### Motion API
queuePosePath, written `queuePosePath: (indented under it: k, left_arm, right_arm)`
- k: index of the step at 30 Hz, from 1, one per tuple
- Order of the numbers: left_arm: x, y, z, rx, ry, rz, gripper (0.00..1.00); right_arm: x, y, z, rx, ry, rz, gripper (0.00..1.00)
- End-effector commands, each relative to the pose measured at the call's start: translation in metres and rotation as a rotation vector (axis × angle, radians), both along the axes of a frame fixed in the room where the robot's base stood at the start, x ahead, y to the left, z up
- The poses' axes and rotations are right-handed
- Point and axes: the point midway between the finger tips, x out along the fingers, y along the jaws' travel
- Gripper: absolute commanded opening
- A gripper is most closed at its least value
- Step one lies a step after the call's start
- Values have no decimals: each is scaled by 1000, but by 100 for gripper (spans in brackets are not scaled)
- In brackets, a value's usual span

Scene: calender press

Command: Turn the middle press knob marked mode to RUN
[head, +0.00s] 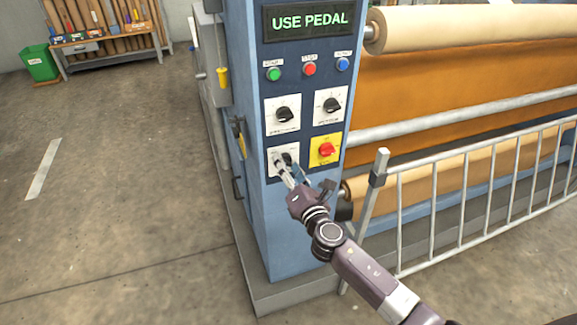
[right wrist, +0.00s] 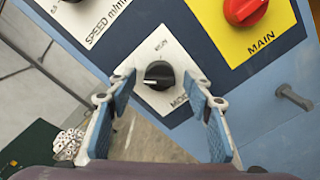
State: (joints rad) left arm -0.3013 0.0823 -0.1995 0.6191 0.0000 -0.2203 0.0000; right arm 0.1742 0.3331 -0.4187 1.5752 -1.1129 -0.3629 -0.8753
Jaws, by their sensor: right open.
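The mode knob (right wrist: 159,75) is black on a white plate (right wrist: 172,48) with "MODE" partly readable, in the right wrist view. Its pale pointer mark lies towards the left of that picture; the small position marking is too small to read surely. In the head view the knob (head: 288,159) sits on the lower left plate of the blue press column, partly covered by my gripper. My right gripper (right wrist: 162,90) is open, with one blue-padded finger on each side of the knob in the picture. Contact cannot be told. In the head view the right gripper (head: 298,174) is at the plate. My left gripper is not in view.
The red main knob (head: 326,149) on yellow is close to the right. Two more black knobs (head: 284,114) (head: 331,104) are above. The display (head: 310,19) reads "USE PEDAL". A metal railing (head: 470,190) stands right; open floor (head: 110,200) lies left.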

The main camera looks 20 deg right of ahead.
Motion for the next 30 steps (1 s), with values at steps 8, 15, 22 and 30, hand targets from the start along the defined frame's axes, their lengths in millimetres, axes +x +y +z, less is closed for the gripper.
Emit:
queuePosePath:
  k: [8,15,22,30]
  left_arm:
    - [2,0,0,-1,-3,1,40]
    - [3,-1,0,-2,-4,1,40]
    - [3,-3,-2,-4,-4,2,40]
    - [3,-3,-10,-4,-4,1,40]
  right_arm:
    - [0,0,0,0,0,0,22]
    - [0,0,0,1,0,0,4]
    - [0,0,0,39,1,-1,4]
    - [0,0,-1,203,5,-1,4]
